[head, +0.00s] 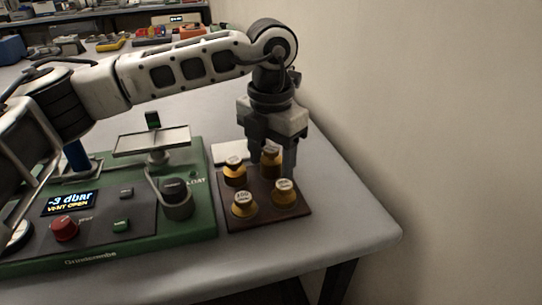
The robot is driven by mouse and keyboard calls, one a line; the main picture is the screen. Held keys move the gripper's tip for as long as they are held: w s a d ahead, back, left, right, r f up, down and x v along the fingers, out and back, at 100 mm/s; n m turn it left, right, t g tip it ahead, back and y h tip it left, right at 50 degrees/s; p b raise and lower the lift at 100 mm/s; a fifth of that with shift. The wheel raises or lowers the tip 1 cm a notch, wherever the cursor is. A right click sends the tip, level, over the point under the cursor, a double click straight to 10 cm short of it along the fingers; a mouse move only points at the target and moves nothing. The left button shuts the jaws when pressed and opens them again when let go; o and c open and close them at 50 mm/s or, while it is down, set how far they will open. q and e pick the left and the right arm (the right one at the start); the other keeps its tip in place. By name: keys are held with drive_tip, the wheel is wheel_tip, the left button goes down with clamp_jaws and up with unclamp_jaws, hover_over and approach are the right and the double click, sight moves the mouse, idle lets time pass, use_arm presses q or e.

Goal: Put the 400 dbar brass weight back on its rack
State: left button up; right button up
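Several brass weights stand on a dark brown rack (236,220) near the table's right edge. One is at the back left (234,175), one at the front left (244,205) and one at the front right (285,193). A further weight at the back right (270,163) is between the fingers of my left gripper (273,165), partly hidden by them. The fingers point down and are apart. I cannot tell whether they touch this weight. The labels are too small to read surely, so I cannot tell which is the 400 dbar weight. My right gripper is out of view.
A green tester (205,215) stands left of the rack; its display (70,203) reads "-3 dbar" and "VENT OPEN". A white card (230,152) lies behind the rack. A wall is at the right.

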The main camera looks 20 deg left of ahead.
sight(271, 149)
use_arm(q)
wheel_tip(271, 149, up, 12)
drive_tip(key=shift+r+p, duration=0.25)
drive_tip(key=shift+p, duration=0.1)
idle(0.6)
